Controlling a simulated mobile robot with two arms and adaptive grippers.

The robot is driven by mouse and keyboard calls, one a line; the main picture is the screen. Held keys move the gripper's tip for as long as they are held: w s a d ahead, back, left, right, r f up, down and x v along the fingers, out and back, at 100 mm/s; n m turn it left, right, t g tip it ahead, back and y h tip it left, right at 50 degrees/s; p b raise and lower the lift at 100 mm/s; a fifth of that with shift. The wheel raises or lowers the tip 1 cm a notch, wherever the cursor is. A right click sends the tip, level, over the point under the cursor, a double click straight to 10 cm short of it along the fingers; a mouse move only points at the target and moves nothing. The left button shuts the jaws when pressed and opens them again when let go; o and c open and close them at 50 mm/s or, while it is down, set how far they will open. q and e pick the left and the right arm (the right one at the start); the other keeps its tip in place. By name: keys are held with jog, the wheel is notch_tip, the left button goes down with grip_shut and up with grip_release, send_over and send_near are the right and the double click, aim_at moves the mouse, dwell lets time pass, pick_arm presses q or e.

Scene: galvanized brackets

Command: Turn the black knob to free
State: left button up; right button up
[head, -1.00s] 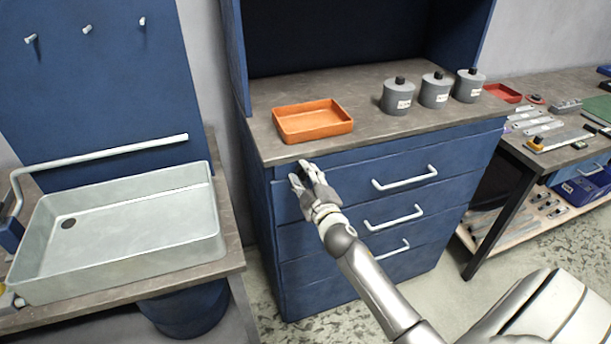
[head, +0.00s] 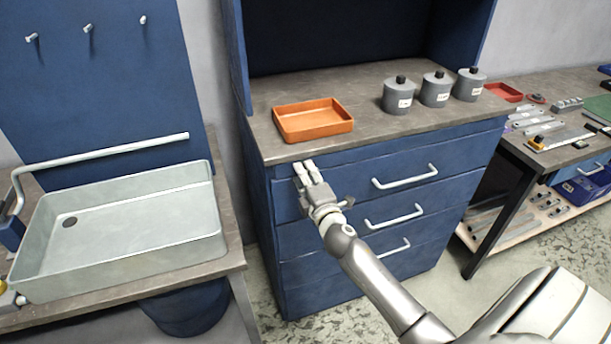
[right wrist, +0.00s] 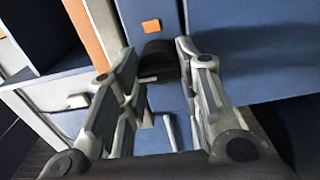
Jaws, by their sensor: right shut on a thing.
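The black knob (right wrist: 158,60) sits on the blue cabinet front, between my right fingertips in the right wrist view. My right gripper (head: 304,171) is at the upper left corner of the drawer cabinet, just under the worktop edge; its fingers (right wrist: 157,52) also show in the right wrist view and are shut on the knob. In the head view the knob is hidden by the fingers. A small orange square (right wrist: 151,26) is on the blue front just above the knob. My left gripper is not in view.
Drawers with white handles (head: 404,177) lie right of my right gripper. An orange tray (head: 312,120) and grey canisters (head: 398,97) stand on the worktop above. A pale sink (head: 125,236) is at the left, with a gap before the cabinet.

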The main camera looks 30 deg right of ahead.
dwell(0.4)
jog(key=o, duration=1)
jog(key=v, duration=1.2)
jog(key=shift+a, duration=0.1)
